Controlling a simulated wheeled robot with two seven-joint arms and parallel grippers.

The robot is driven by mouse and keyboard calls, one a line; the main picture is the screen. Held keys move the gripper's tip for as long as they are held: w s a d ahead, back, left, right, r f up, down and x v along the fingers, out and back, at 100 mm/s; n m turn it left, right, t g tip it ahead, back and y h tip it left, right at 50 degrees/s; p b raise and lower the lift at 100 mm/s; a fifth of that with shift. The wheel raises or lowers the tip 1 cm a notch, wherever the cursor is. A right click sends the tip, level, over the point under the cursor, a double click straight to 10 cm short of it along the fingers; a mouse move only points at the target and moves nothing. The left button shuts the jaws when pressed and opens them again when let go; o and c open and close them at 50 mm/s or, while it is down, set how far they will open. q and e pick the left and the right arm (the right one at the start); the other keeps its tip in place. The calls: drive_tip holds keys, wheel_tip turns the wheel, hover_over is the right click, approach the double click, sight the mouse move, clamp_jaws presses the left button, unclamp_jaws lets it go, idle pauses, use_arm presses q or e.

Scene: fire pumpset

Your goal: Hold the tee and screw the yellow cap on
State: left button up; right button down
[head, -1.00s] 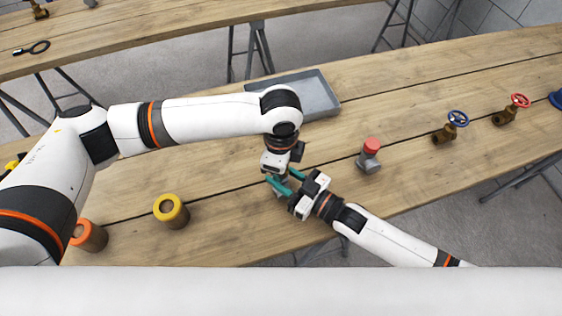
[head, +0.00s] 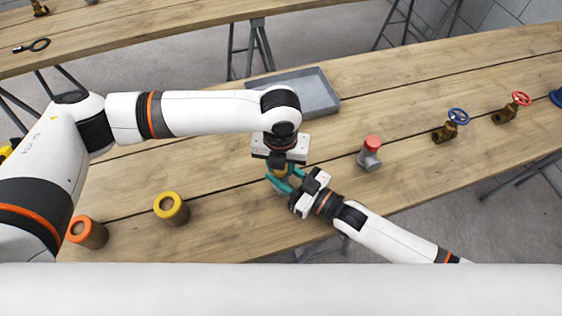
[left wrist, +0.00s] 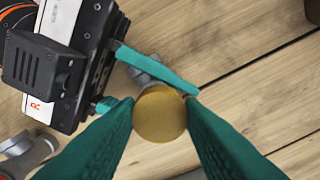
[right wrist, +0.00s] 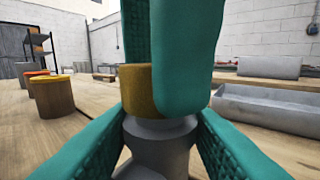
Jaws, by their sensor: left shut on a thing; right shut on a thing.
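The grey metal tee (right wrist: 160,138) stands upright in the right wrist view, with the yellow cap (right wrist: 138,90) seated on its top opening. My right gripper (head: 287,184) is shut on the tee from the side; its teal fingers flank the tee's neck just below the cap. My left gripper (head: 280,168) comes straight down and is shut on the cap, one finger on each side. In the left wrist view the cap's round, flat top (left wrist: 160,114) lies between the fingertips and hides most of the tee. In the head view the grippers largely cover both parts.
A grey tray (head: 318,100) lies behind my left wrist. A grey fitting with a red cap (head: 369,153) stands to the right, with blue-wheeled (head: 449,127) and red-wheeled (head: 510,109) valves beyond. Yellow-topped (head: 172,208) and orange-topped (head: 89,232) cylinders stand at left.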

use_arm(q)
drive_tip(key=m, duration=1.3)
drive_tip(key=shift+m, duration=0.3)
drive_tip(key=o, duration=1)
drive_tip(key=shift+r, duration=2.25)
drive_tip(key=shift+c, duration=0.6)
